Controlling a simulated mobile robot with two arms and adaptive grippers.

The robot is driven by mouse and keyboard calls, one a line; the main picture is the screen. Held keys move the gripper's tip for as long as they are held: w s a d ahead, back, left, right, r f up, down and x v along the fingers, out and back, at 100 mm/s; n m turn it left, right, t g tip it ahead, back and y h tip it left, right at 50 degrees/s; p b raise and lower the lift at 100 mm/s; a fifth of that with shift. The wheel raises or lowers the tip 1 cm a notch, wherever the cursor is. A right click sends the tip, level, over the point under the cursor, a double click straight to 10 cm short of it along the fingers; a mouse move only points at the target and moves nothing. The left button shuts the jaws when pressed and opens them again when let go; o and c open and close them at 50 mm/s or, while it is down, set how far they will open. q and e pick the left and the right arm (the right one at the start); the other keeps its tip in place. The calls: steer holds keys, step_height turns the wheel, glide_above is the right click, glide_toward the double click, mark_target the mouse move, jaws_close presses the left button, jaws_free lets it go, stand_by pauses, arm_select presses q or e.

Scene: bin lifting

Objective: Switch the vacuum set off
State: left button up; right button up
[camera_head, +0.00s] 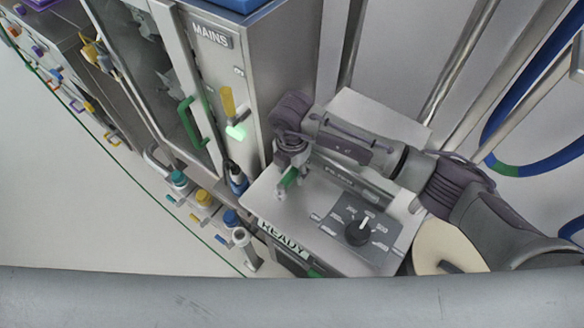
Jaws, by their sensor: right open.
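A grey metal unit with a sloped top (262,200) stands at the centre right and carries a "READY" label (284,239). Its dark dial plate bears a black rotary knob (358,233) with a white pointer mark toward the plate's upper edge; the position labels are too small to read surely. A small green handle (288,179) stands at the unit's left part. My right gripper (288,135) reaches in from the right above the unit's far side, open, close to the green handle; contact cannot be told. My left gripper is out of view.
A tall cabinet labelled "MAINS" (211,34) stands to the left, with a yellow lever (227,101) and a lit green lamp (237,131). Several coloured valves (203,198) line the lower left. Metal pipes and a blue hose (530,70) fill the right. Pale floor (80,210) is clear.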

jaws_close()
stand_by(0.3)
stand_by(0.3)
